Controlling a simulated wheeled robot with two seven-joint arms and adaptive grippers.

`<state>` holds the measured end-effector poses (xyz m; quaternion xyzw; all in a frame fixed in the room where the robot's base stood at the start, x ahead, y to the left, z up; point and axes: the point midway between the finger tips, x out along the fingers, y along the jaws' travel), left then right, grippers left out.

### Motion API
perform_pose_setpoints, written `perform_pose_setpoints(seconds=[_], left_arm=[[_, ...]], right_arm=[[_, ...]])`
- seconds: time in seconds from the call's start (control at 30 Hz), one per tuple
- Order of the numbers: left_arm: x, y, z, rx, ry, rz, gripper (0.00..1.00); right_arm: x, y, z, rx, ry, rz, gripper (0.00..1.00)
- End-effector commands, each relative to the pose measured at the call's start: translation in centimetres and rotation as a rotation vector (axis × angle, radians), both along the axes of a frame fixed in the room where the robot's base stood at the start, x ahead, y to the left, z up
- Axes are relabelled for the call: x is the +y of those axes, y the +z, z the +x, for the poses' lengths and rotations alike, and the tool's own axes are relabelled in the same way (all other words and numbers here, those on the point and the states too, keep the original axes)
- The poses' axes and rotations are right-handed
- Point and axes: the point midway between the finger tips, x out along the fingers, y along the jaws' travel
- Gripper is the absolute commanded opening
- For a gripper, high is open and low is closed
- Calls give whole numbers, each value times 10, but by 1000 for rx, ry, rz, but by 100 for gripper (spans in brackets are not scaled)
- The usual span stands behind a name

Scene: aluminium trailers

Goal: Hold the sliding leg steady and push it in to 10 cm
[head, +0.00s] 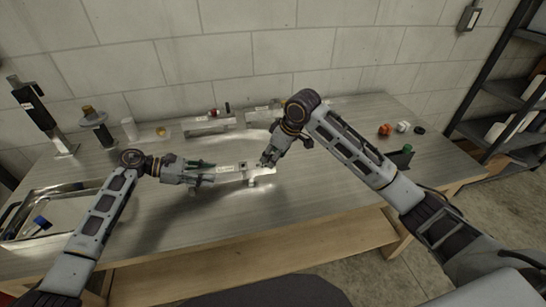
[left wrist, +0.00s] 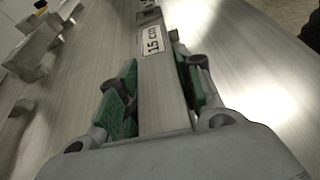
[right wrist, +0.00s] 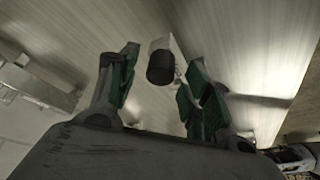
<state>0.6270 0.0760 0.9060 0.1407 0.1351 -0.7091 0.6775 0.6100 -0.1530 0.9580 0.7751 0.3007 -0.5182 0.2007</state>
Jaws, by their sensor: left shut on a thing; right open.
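The sliding leg assembly (head: 229,170) lies on the metal bench, a straight aluminium bar running left to right in the head view. In the left wrist view the bar (left wrist: 161,85) bears a label reading 15 cm. My left gripper (head: 208,172) is shut on the bar, its green pads (left wrist: 155,88) on both sides. My right gripper (head: 264,164) is open at the bar's right end. In the right wrist view a dark round end cap (right wrist: 161,67) on a pale bar sits between the open green-padded fingers, apart from them. The fingers hide part of the bar.
A metal tray (head: 62,195) with a blue-capped item is at the left. Another aluminium part (head: 209,125) lies behind the bar. Orange and white small items (head: 385,129) stand at the right. The bench front is mostly clear.

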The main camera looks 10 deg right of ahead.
Motion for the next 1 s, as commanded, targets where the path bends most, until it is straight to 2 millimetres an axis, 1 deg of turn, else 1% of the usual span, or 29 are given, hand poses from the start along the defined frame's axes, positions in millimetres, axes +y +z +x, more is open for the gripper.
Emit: perform_pose_setpoints(seconds=[0.1,0.2,0.5,0.57,0.8,0.9,1.0], left_arm=[[0,0,0,0,1,0,5],[0,0,0,0,1,0,5],[0,0,0,0,1,0,5],[0,0,0,0,1,0,5],[0,0,0,0,1,0,5],[0,0,0,0,0,0,5],[0,0,0,0,0,0,5]], right_arm=[[2,-7,2,-1,0,0,49],[3,-11,3,-1,0,-1,49],[3,-12,3,-1,0,-1,49],[3,-12,3,-1,0,-1,43],[3,-11,3,-1,0,-1,12],[3,-11,3,-1,0,-1,0],[3,-11,3,-1,0,-1,0]])
